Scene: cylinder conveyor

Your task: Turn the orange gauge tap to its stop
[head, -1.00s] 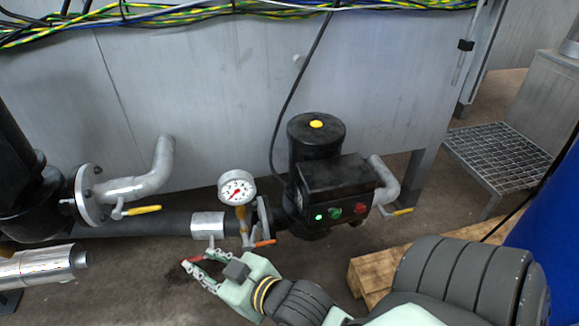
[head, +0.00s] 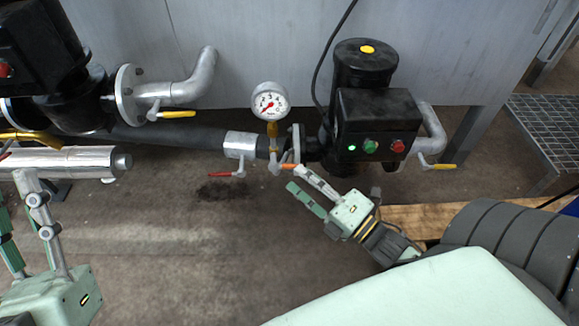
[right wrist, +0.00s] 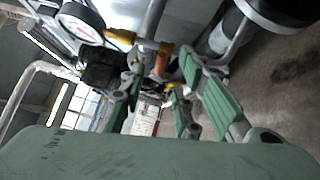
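The orange gauge tap (head: 287,166) is a small lever under the pressure gauge (head: 270,101), on the pipe left of the black pump. My right gripper (head: 297,179) is at the tap, with one finger covering part of the lever. In the right wrist view, the orange lever (right wrist: 161,62) shows between the two spread green-padded fingers, near their tips. Contact cannot be told. My left gripper (head: 14,200) is at the lower left, fingers apart and empty, away from the tap.
A red-handled tap (head: 226,174) sits just left of the orange one. Yellow levers stand on the left pipe (head: 177,114) and right pipe (head: 442,166). The black pump box (head: 377,122) is close to the right gripper. A wooden pallet (head: 430,217) lies at the right.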

